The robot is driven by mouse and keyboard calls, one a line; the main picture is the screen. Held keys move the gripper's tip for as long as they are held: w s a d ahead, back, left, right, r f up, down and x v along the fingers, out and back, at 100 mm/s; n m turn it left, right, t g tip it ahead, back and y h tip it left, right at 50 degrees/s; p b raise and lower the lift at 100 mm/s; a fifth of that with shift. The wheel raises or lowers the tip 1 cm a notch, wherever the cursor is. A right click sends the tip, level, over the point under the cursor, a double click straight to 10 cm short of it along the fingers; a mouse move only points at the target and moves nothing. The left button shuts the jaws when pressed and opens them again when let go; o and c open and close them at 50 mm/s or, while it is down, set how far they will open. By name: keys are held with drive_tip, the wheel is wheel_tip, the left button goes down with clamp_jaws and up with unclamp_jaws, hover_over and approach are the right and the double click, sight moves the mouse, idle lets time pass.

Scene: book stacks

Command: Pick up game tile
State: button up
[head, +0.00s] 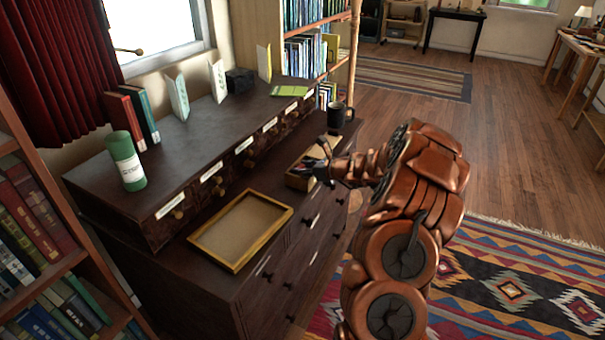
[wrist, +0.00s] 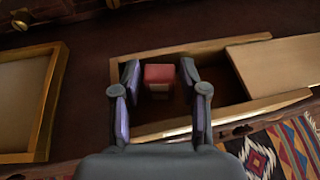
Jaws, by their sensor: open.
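A small block-like tile (wrist: 158,74), red with a paler lower face, shows in the wrist view inside an open wooden box (wrist: 160,53). My gripper (wrist: 159,71) is open, with one finger on each side of the tile in the picture. I cannot tell whether either finger touches it. In the head view my gripper (head: 325,166) is over the box (head: 297,184) on the dark cabinet's front ledge. The tile cannot be made out clearly there.
A light wooden lid (wrist: 283,67) covers the right part of the box in the wrist view. An empty wooden tray (head: 240,230) lies to the left on the dark cabinet (head: 215,270). A black mug (head: 338,115) stands behind the box, near my arm.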

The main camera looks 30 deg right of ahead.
sight(303, 167)
drive_tip(key=shift+c, duration=0.4)
drive_tip(key=c, duration=0.6)
drive_tip(key=shift+r, duration=0.8)
wheel_tip(303, 167, up, 2)
drive_tip(key=shift+r, duration=0.15)
drive_tip(key=s, duration=1)
drive_tip(key=s+a+r, duration=0.1)
drive_tip(key=s, duration=0.5)
drive_tip(key=shift+b, duration=0.3)
